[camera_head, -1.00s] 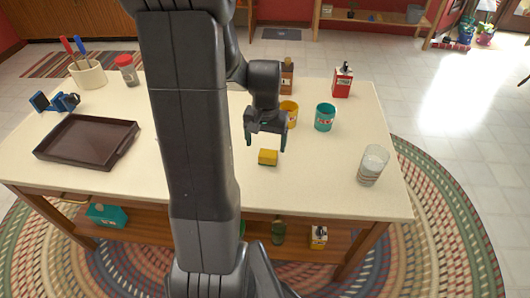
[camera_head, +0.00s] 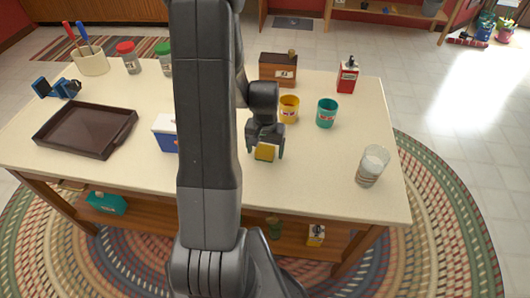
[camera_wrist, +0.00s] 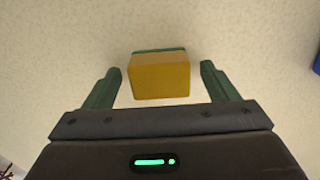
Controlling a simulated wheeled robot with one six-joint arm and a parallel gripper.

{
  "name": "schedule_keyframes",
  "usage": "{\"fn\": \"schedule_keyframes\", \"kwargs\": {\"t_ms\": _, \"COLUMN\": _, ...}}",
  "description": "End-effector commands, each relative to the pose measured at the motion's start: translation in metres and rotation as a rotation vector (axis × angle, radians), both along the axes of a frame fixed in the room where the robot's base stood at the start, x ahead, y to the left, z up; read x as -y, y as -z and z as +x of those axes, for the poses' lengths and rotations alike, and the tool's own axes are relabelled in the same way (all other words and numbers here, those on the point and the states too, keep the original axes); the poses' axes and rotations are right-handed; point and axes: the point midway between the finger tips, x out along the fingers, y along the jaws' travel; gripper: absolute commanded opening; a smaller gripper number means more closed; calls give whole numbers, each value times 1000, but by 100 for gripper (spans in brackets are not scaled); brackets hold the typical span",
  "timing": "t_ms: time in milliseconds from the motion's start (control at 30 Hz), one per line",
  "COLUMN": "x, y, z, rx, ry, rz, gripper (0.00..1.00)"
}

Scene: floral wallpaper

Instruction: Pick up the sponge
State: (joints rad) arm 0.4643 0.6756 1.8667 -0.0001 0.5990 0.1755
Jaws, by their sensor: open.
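The sponge (camera_head: 264,153) is a small yellow block with a green layer, on the cream tabletop near the middle of the table. In the wrist view the sponge (camera_wrist: 160,77) lies between and slightly beyond the fingertips, with a gap on each side. My gripper (camera_head: 265,152) is open and points down over the sponge. Its two green fingers (camera_wrist: 158,82) show left and right of the sponge in the wrist view, apart from it.
A yellow mug (camera_head: 289,109) and a teal mug (camera_head: 326,114) stand behind the gripper. A glass (camera_head: 372,166) is at the right. A blue-and-white box (camera_head: 165,134) and a dark tray (camera_head: 87,130) are at the left. The tabletop in front of the sponge is clear.

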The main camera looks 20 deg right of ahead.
Motion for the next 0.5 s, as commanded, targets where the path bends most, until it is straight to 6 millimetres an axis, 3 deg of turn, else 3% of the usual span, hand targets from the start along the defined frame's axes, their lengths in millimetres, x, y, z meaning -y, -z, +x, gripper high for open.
{"fn": "schedule_keyframes", "kwargs": {"t_ms": 133, "x": 0, "y": 0, "z": 0, "rx": 0, "ry": 0, "rz": 0, "gripper": 80}}
{"fn": "schedule_keyframes", "kwargs": {"t_ms": 367, "x": 0, "y": 0, "z": 0, "rx": 0, "ry": 0, "rz": 0, "gripper": 37}}
{"fn": "schedule_keyframes", "kwargs": {"t_ms": 400, "x": 0, "y": 0, "z": 0, "rx": 0, "ry": 0, "rz": 0, "gripper": 32}}
{"fn": "schedule_keyframes", "kwargs": {"t_ms": 500, "x": 0, "y": 0, "z": 0, "rx": 0, "ry": 0, "rz": 0, "gripper": 32}}
